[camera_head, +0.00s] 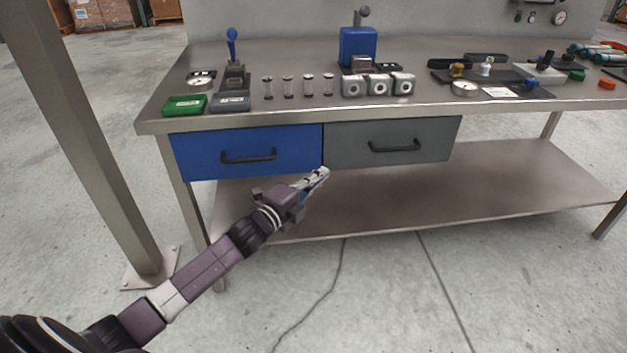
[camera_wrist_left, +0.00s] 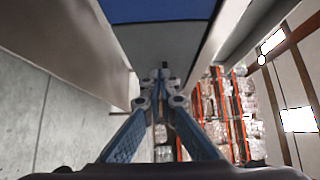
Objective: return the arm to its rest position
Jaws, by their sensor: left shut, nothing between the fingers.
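My left gripper (camera_head: 318,178) is shut and empty. In the head view it is in front of the workbench, just below the blue drawer (camera_head: 222,150) and the grey drawer (camera_head: 345,148), near where they meet. The left arm reaches up to it from the lower left. In the left wrist view the fingers of the left gripper (camera_wrist_left: 160,76) are together, with nothing between them. Both drawers look shut, each with a black handle. My right gripper is not in view.
The workbench top (camera_head: 300,113) carries a green tray (camera_head: 185,104), a blue press (camera_head: 358,46), small vials and several grey blocks. A lower shelf (camera_head: 450,195) is bare. A steel post (camera_head: 95,150) stands at the left, near my arm. The floor in front is clear.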

